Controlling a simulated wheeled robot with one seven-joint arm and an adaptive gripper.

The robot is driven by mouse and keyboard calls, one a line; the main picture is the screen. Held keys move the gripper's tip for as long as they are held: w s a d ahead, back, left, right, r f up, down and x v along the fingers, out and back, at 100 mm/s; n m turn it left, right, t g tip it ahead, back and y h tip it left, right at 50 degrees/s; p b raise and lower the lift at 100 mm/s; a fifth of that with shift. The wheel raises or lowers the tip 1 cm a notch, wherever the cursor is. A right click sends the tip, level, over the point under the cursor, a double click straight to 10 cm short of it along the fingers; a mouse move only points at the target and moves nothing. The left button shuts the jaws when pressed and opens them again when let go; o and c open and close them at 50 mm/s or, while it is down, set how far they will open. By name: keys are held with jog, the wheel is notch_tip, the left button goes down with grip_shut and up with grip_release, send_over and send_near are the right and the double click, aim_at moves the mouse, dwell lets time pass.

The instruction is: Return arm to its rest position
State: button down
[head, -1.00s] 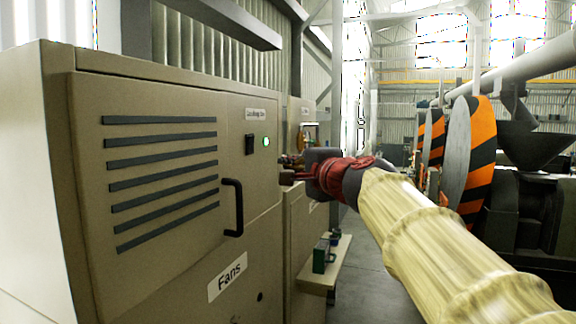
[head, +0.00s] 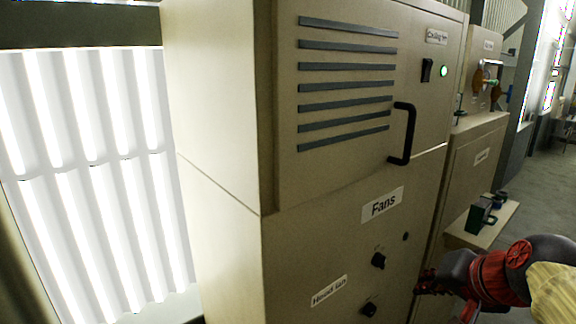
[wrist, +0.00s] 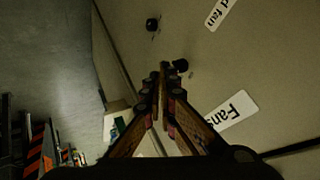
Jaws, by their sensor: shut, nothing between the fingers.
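My arm reaches in from the lower right of the head view, with a pale ribbed sleeve and red-and-dark wrist. My gripper (head: 422,284) is at its left end, beside the lower right of the beige fan cabinet (head: 235,230). In the wrist view, the fingers of my gripper (wrist: 163,75) come together with nothing between them. Their tips appear near a black knob (wrist: 181,65) on the cabinet face. I cannot tell whether they touch it.
The cabinet has a black handle (head: 405,134), a black switch (head: 427,70) and a lit green lamp (head: 444,71). A shelf (head: 483,225) with a green object (head: 480,219) juts out beyond it. Grey floor (head: 548,182) lies open at the right.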

jog(key=s+a+f+n+g+b, duration=0.1)
jog(key=s+a+f+n+b, duration=0.2)
jog(key=s+f, duration=0.4)
jog(key=s+a+f+n+g+b, duration=0.2)
jog(key=s+a+f+n+b, duration=0.2)
jog(key=f, duration=1.1)
jog(key=shift+s+a+f+b, duration=0.35)
jog(key=shift+s+b, duration=0.75)
jog(key=shift+s, duration=1.1)
jog(key=shift+r, duration=0.1)
